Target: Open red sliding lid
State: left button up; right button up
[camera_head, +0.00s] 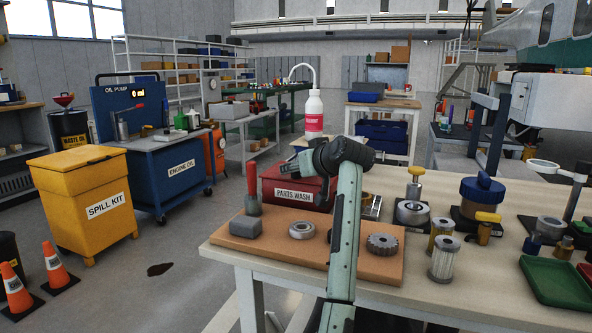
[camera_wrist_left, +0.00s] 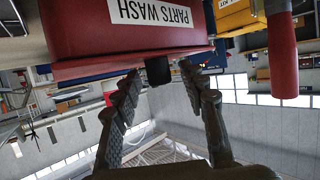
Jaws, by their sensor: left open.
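The red PARTS WASH box (camera_head: 282,186) stands behind the orange work mat, with its red lid on top and partly hidden by my left arm. In the left wrist view the box (camera_wrist_left: 80,25) is close, and its red lid (camera_wrist_left: 100,66) shows as a thin slab with a small black knob (camera_wrist_left: 158,70). My left gripper (camera_head: 308,160) is at the box's lid in the head view, its fingers mostly hidden by the wrist. In the left wrist view its two fingers (camera_wrist_left: 160,72) are spread, one on each side of the knob; contact cannot be told.
A red-handled tool (camera_head: 252,190) stands upright left of the box. A white squeeze bottle (camera_head: 314,112) stands behind it. The orange mat (camera_head: 290,262) holds a grey block, a bearing ring and a gear. Jars and filters fill the bench to the right.

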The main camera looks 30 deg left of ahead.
pick_arm(q)
jog(key=shift+w+a+f, duration=0.2)
jog(key=shift+a, duration=0.2)
jog(key=shift+c, duration=0.6)
grip_shut()
